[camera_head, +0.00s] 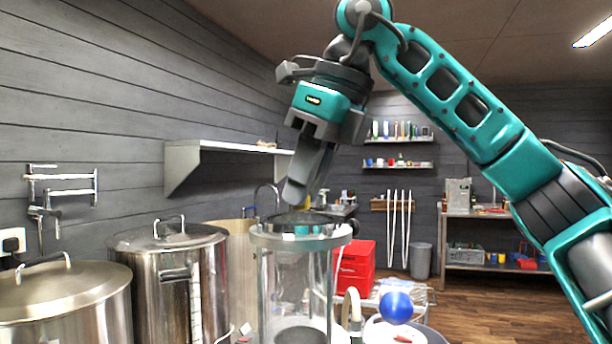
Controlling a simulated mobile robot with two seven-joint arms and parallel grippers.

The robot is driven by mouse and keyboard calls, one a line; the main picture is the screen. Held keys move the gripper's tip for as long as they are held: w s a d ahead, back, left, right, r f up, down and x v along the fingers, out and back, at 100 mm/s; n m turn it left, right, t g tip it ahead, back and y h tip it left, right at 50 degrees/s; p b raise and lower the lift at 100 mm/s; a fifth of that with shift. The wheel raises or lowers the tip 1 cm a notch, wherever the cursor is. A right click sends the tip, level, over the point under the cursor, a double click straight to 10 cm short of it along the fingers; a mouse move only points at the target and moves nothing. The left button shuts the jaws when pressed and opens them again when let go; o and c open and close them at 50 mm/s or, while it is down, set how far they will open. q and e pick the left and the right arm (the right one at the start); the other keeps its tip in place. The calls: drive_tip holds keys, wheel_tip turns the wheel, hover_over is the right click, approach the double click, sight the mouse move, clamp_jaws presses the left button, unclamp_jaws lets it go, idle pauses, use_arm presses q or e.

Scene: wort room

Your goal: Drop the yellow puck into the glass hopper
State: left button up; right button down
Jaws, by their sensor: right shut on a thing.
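The glass hopper (263,285) is a clear upright cylinder with a grey rim, in the lower middle of the head view. My right gripper (294,193) hangs down from the upper right, its fingers just above the hopper's open top. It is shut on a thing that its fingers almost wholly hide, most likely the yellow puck. I cannot make out the puck clearly anywhere else. The hopper shows a dark floor low inside it. My left gripper is not in view.
Steel kettles with lids (170,238) stand left of the hopper. A blue ball (396,307) sits close on its right, with red crates (356,265) behind. A wall shelf (225,147) is at the upper left. Wooden floor (490,310) is open at the right.

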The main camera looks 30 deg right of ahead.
drive_tip(key=c, duration=1)
unclamp_jaws()
drive_tip(key=shift+o, duration=0.2)
drive_tip(key=shift+r, duration=0.1)
drive_tip(key=v, duration=1.2)
drive_tip(key=shift+r, duration=0.4)
drive_tip(key=shift+s, duration=0.1)
